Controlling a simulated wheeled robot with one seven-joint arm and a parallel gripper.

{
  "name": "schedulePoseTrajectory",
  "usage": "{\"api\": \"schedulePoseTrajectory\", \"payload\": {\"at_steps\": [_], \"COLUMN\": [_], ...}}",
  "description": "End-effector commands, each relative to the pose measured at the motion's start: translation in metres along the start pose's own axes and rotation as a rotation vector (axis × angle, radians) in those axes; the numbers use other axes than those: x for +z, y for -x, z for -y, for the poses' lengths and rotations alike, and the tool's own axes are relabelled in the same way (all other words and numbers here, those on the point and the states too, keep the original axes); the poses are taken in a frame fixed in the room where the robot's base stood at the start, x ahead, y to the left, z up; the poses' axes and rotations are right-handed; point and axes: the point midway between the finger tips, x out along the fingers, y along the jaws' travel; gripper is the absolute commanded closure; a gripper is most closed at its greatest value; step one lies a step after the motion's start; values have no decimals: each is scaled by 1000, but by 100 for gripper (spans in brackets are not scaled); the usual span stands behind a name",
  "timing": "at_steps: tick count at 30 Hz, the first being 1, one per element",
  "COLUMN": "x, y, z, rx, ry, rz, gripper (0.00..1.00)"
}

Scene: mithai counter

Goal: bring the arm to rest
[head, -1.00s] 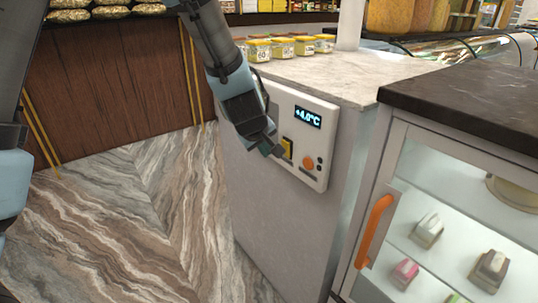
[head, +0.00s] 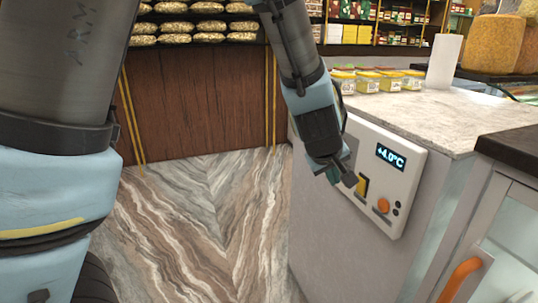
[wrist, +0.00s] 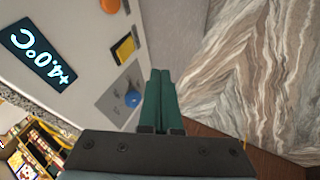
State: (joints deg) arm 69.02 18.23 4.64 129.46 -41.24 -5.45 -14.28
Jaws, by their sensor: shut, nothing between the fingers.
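My gripper (head: 349,181) is shut and empty in front of the white control panel (head: 409,164), near the panel's left edge and its yellow switch. In the wrist view its two green fingers (wrist: 161,75) lie side by side, with the panel to their left and the floor to their right. My arm reaches down from the top of the head view. I cannot tell from the head view whether the fingertips touch the panel. The panel carries a display (head: 390,157) reading +4.0°C, a yellow switch (head: 362,186) and an orange knob (head: 383,205). A blue knob (wrist: 133,98) shows in the wrist view.
A marble-topped counter (head: 430,115) bears several yellow-labelled jars (head: 370,82). A glass-fronted cabinet with an orange handle (head: 462,278) stands at the lower right. A wooden counter front (head: 200,100) is behind. The marble floor (head: 200,220) between is clear.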

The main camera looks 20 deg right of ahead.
Motion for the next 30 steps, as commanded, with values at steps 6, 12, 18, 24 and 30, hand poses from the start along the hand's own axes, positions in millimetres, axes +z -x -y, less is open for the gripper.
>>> {"api": "schedulePoseTrajectory", "payload": {"at_steps": [6,12,18,24,30], "x": [-11,-54,-80,-75,-51], "y": [3,24,65,118,165], "z": [14,94,200,300,367], "rx": [-16,-108,-232,-357,-449], "ry": [1,-5,-15,-7,7], "rz": [1,22,78,157,238], "gripper": [100,100,100,100,100]}}
